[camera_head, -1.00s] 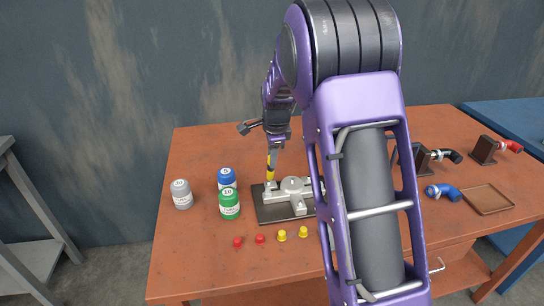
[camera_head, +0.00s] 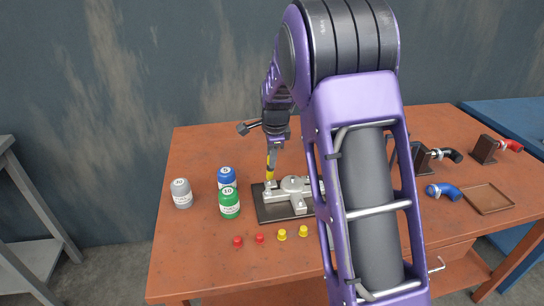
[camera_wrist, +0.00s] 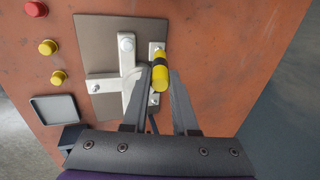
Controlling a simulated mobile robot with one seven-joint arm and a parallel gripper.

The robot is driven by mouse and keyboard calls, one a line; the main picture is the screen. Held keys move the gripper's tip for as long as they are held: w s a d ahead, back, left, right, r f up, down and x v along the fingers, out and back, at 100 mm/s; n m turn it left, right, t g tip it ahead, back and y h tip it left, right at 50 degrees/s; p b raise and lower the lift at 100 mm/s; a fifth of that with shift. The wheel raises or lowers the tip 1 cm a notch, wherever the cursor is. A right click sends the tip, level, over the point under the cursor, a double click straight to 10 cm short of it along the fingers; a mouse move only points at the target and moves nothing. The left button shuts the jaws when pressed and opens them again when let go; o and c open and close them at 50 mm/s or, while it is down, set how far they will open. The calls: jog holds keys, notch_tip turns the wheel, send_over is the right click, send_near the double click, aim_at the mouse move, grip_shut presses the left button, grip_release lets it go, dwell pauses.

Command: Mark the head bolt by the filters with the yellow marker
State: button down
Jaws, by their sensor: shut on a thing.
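My gripper (camera_head: 272,147) is shut on the yellow marker, pointing down over the back left of the metal engine part. The marker (camera_head: 271,162) is yellow with a dark band; it also shows between my fingers in the wrist view (camera_wrist: 160,76). The pale metal part (camera_head: 291,189) sits on a dark plate (camera_head: 266,212) with several bolts. One bolt (camera_wrist: 157,49) shows just past the marker's far end in the wrist view; I cannot tell whether the tip touches it. The filters, grey (camera_head: 182,193), blue (camera_head: 227,177) and green (camera_head: 229,203), stand upright left of the plate.
A grey tray (camera_wrist: 57,109) shows in the wrist view. A blue hose fitting (camera_head: 443,191) and a brown tray (camera_head: 487,199) are at the right. My arm hides the table's middle.

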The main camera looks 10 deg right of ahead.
jog(key=shift+a+f, duration=0.15)
jog(key=shift+a, duration=0.2)
dwell(0.7)
